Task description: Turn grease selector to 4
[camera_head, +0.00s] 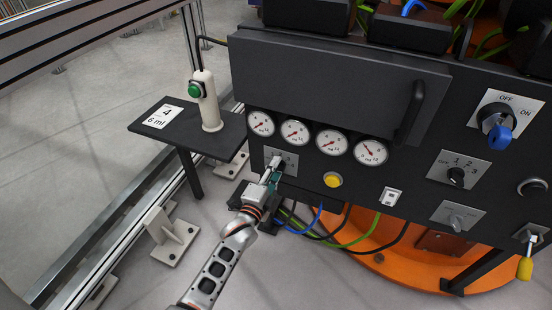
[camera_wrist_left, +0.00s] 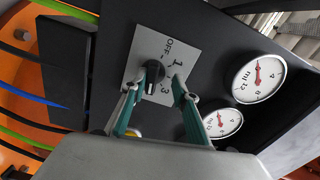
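The grease selector is a black knob (camera_wrist_left: 153,72) on a light plate (camera_wrist_left: 143,45) marked OFF, 1 and 3; other marks are hidden behind the fingers. A white line on the knob points toward the lower part of the wrist picture; which mark it meets I cannot tell. In the head view the plate (camera_head: 290,158) sits under the gauges, with the knob mostly hidden by my gripper. My left gripper (camera_head: 275,176) is at this plate. In the wrist view its green fingers (camera_wrist_left: 160,82) are apart, one on each side of the knob, with a gap on the right side. My right gripper is out of view.
A card (camera_head: 163,117) reading 4 and 6 ml lies on a dark side shelf (camera_head: 225,135) beside a green-button post (camera_head: 204,100). Several gauges (camera_head: 332,141) sit above the selector. A yellow button (camera_head: 333,180), another rotary switch (camera_head: 456,175) and loose cables (camera_head: 355,238) are nearby.

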